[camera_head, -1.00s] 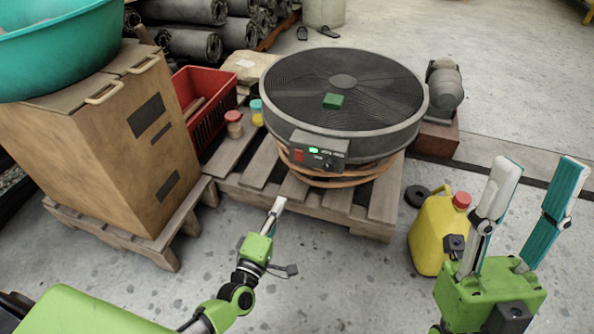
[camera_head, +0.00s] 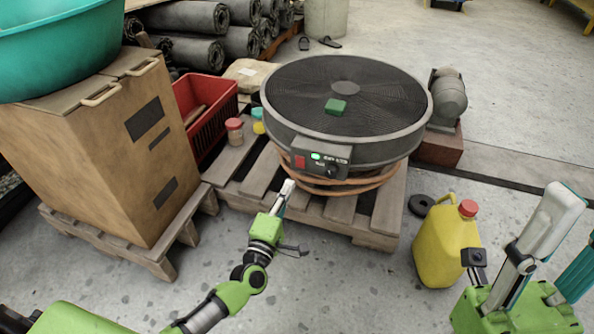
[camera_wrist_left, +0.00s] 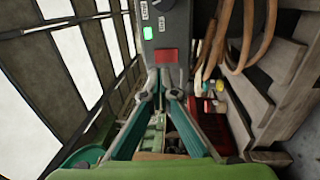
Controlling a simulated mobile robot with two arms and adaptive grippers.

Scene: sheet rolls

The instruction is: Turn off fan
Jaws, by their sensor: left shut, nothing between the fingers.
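My left gripper (camera_head: 287,188) is shut and empty, just below and in front of the red switch. In the left wrist view, the switch (camera_wrist_left: 166,56) is just beyond the closed fingertips (camera_wrist_left: 160,75); I cannot tell if they touch. My right gripper (camera_head: 580,220) is open and empty at the right edge.
A yellow jug (camera_head: 445,245) stands on the floor between my grippers. Coiled brown hose (camera_head: 350,182) lies under the fan. A red crate (camera_head: 209,105), small jars (camera_head: 235,132) and a tall cardboard box (camera_head: 105,150) are to the left. A grey motor (camera_head: 447,98) stands right of the fan.

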